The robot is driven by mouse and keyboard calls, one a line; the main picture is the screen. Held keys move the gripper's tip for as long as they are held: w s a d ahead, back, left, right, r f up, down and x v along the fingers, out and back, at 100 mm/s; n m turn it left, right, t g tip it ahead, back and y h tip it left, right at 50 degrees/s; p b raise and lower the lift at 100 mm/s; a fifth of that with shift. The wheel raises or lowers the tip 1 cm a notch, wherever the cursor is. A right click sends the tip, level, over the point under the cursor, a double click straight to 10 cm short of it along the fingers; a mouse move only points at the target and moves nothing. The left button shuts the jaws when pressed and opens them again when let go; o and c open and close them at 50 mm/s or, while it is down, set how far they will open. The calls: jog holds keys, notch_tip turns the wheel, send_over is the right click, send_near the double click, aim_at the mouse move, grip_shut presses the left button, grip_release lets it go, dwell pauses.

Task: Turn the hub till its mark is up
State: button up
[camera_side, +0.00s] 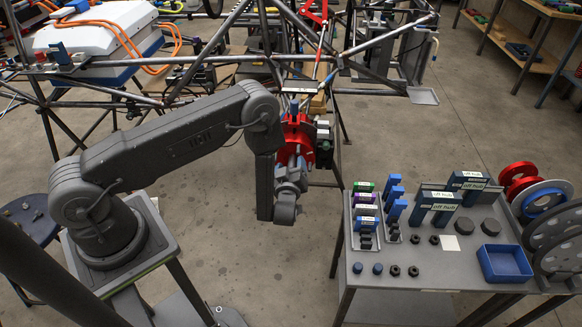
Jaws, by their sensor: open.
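The hub is most likely the red round part (304,133) on the tube chassis (372,43), just past the end of my arm. My gripper (295,158) is in front of the red part's lower face, with its fingers pointing at it. The fingers are apart and seem to hold nothing. I cannot tell whether they touch the red part, since they overlap it in the picture. A small blue piece (294,108) shows at the top left of the red part. I cannot make out a mark on the hub.
A grey cart (420,281) at the right carries labelled blue blocks (440,205), dark hex nuts, an empty blue tray (504,263) and several discs (560,235) at its right end. Bare floor lies between my base and the cart.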

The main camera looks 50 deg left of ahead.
jog(key=shift+c, duration=0.4)
grip_shut()
jog(key=shift+n, duration=0.6)
jog(key=shift+s+f+n, duration=0.1)
jog(key=shift+n, duration=2.3)
jog(key=shift+f+n, duration=0.15)
jog(key=shift+n, duration=3.05)
jog(key=shift+o, duration=0.4)
grip_release()
jog(key=shift+a, duration=0.1)
